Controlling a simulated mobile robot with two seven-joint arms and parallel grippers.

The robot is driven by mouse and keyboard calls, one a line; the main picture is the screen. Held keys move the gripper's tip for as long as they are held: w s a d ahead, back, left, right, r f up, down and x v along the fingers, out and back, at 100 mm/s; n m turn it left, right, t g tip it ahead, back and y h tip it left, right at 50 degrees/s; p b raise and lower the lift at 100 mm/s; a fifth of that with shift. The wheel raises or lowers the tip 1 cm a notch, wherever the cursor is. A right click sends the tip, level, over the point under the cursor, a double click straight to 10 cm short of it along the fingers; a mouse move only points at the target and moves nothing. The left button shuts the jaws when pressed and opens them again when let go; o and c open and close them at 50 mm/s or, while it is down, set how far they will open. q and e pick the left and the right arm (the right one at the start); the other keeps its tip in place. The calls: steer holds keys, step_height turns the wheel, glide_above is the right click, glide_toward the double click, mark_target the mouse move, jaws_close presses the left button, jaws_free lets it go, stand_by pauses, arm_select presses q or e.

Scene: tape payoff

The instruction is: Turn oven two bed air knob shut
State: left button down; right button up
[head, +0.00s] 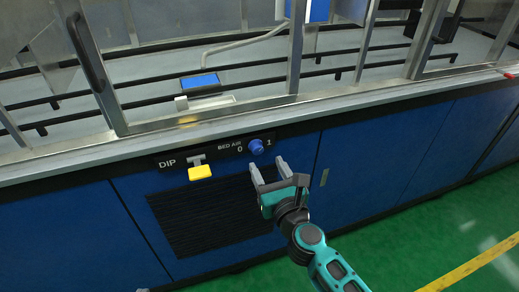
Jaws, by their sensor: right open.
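The bed air knob (256,147) is a small blue knob on the black label strip, between the marks 0 and 1 and beside the words BED AIR. Which mark it points to is too small to tell. My right gripper (267,168) is open, with its grey fingers just below the knob and pointing up toward it. Its jaws look empty, and I cannot tell whether a finger touches the knob.
A yellow DIP handle (200,172) sticks out left of the knob. A black louvred grille (205,215) lies below it on the blue cabinet front. A metal ledge (150,142) and framed glass doors run above. Green floor (430,235) is clear at right.

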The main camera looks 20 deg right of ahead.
mark_target(258, 150)
steer(key=shift+w+a, duration=0.15)
steer(key=shift+w, duration=3.05)
steer(key=shift+c, duration=0.3)
steer(key=c, duration=0.9)
